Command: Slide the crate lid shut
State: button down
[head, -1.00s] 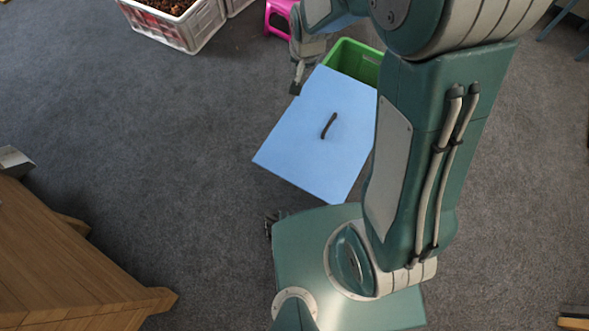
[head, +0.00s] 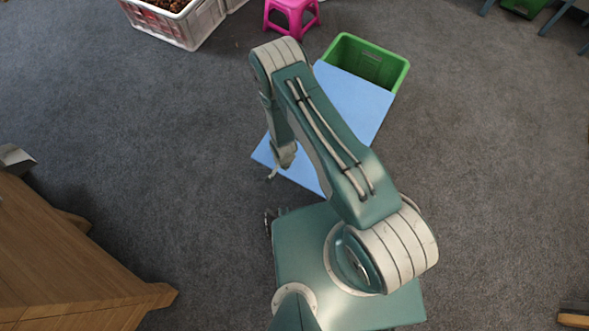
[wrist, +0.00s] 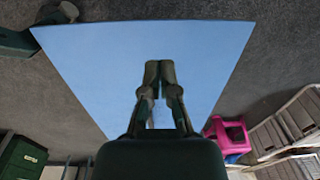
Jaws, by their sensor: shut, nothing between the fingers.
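The lid is a flat blue panel (head: 358,103) that covers the near part of a green crate (head: 393,72) and sticks out well past it towards me. The crate's far part is open and looks empty. My gripper (head: 272,176) is over the lid's near left part, by its left edge. In the wrist view my gripper (wrist: 159,66) is shut and empty in front of the lid (wrist: 95,62), which fills the middle. Whether it touches the lid I cannot tell. The lid's dark handle is hidden behind my arm.
A pink stool (head: 291,14) stands just beyond the crate, to its left. A white crate of chestnuts (head: 194,28) is at the top left. A wooden cabinet (head: 70,260) fills the lower left. Grey carpet is free left and right of the lid.

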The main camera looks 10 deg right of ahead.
jog(key=s+f, duration=0.5)
jog(key=f, duration=0.1)
jog(key=w+d+f, duration=0.2)
jog(key=d+f, duration=0.1)
jog(key=f, duration=0.7)
jog(key=shift+w+f+m, duration=0.3)
jog(key=shift+d, duration=0.15)
